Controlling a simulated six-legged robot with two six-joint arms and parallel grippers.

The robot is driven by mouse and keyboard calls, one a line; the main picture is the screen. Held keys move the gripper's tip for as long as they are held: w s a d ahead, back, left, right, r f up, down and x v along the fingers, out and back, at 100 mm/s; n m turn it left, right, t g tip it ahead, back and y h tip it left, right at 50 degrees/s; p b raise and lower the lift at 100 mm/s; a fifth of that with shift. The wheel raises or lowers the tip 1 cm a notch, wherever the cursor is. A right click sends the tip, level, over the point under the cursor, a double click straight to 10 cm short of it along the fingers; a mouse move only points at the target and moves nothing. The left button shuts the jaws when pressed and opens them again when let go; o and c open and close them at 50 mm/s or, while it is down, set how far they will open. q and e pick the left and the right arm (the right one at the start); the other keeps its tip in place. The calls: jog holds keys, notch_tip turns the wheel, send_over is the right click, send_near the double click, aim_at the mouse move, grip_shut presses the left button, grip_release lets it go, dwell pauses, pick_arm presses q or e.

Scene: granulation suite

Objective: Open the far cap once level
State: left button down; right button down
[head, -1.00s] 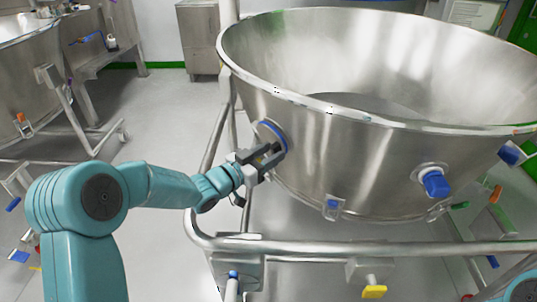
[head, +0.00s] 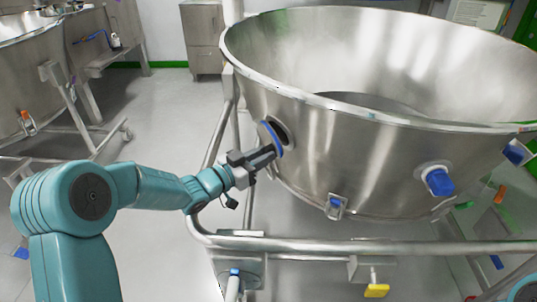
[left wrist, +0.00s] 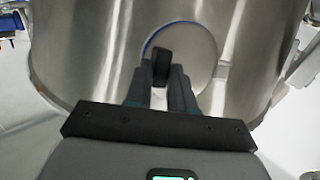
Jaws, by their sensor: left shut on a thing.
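The large steel bowl (head: 400,150) has a round side port with a blue-edged cap (head: 268,139) on its left side. The cap stands tilted away from the wall, and a dark opening (head: 281,131) shows beside it. My left gripper (head: 264,157) is shut on the cap's handle. In the left wrist view, the fingers (left wrist: 160,88) close on a black handle (left wrist: 162,66) in front of the round steel cap (left wrist: 193,48). A blue arc shows at its upper left edge. My right gripper is out of view.
A steel rail (head: 370,247) runs around the bowl's front and left, close under my left arm. Blue fittings (head: 438,181) stick out of the bowl at the right. A yellow tab (head: 376,290) hangs below the rail. The floor (head: 165,110) at the left is clear.

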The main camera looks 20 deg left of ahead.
pick_arm(q)
jog(key=shift+s+a+y, duration=0.15)
jog(key=shift+s+a, duration=0.05)
jog(key=shift+a, duration=0.8)
jog(key=shift+s+a+y, duration=0.15)
jog(key=shift+s+a, duration=0.05)
jog(key=shift+a, duration=0.75)
jog(key=c, duration=1)
grip_release()
jog(key=shift+w+a+f, duration=0.1)
jog(key=shift+w, duration=0.05)
jog(key=shift+c, duration=0.2)
jog(key=shift+f, duration=0.1)
jog(key=r+p, duration=0.2)
jog(key=r, duration=0.4)
jog(key=r+p, duration=0.2)
jog(key=r, duration=0.5)
jog(key=r+p, duration=0.3)
jog(key=r, duration=0.4)
jog(key=shift+d, duration=0.3)
